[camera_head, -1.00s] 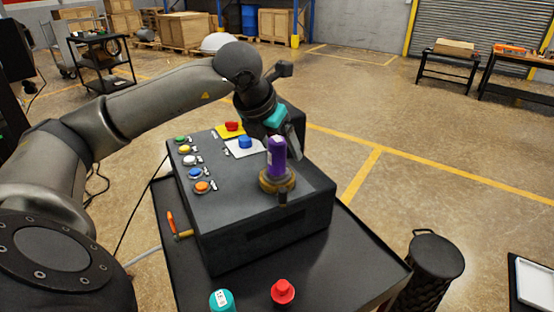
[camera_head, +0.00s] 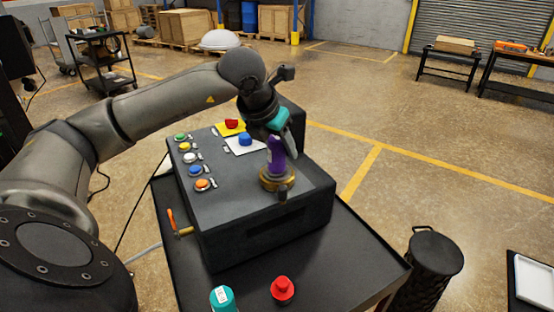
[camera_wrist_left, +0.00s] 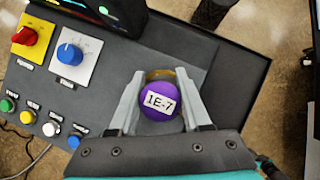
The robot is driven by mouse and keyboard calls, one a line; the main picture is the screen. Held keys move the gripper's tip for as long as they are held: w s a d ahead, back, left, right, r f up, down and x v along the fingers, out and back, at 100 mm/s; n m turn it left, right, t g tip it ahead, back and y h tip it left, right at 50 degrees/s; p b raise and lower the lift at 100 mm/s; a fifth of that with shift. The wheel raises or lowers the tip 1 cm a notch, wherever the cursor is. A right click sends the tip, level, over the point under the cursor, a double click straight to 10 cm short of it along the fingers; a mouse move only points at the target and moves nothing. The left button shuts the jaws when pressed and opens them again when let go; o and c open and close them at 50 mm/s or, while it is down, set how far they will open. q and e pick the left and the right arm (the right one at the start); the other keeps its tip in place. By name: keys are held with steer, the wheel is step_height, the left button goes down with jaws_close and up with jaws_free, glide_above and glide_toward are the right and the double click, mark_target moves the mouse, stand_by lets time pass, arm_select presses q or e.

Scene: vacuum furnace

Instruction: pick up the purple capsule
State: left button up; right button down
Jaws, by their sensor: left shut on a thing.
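The purple capsule (camera_head: 276,157) stands upright in a round brass-coloured holder (camera_head: 278,180) on top of the dark control box. My left gripper (camera_head: 279,140) has come down over its upper part from above. In the left wrist view the capsule (camera_wrist_left: 159,101), with a white label reading 1E-7, sits between the two fingers of my left gripper (camera_wrist_left: 160,98), which is shut on it. The brass rim (camera_wrist_left: 165,75) shows just behind it. My right gripper is in neither view.
The control box (camera_head: 265,235) carries a red knob (camera_head: 232,124), a blue knob (camera_head: 245,139) and several coloured buttons along its left side. A teal capsule (camera_head: 222,298) and a red capsule (camera_head: 283,290) stand on the black cart (camera_head: 340,265) in front. A dark bin (camera_head: 432,268) stands at right.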

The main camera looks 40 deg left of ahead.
arm_select(q)
jaws_close()
steer(key=shift+r, duration=0.1)
steer(key=shift+r, duration=0.1)
